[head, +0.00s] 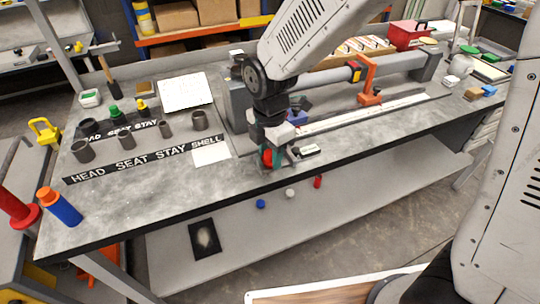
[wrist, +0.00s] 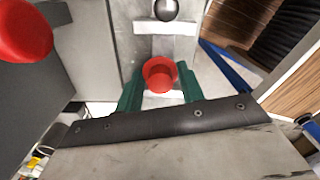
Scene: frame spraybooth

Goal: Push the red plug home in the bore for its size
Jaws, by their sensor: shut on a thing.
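A red plug (wrist: 160,72) is held between the green fingers of my gripper (wrist: 159,88) in the wrist view. Its round end faces the camera. In the head view my gripper (head: 277,157) is over the front part of the bench, with the red plug (head: 266,158) showing at its left side. Several grey open-topped cylinders stand on the bench at left, among them one by HEAD (head: 83,151) and one by SHELL (head: 199,121). My gripper is well to their right. I cannot tell which bore matches the plug.
The bench (head: 140,208) has a blue cylinder with an orange top (head: 60,207) at its left corner. A white sheet (head: 211,154) lies left of my gripper. A rail (head: 365,112) runs behind it at right. Small blue (head: 260,204), white and red pieces are below the bench edge.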

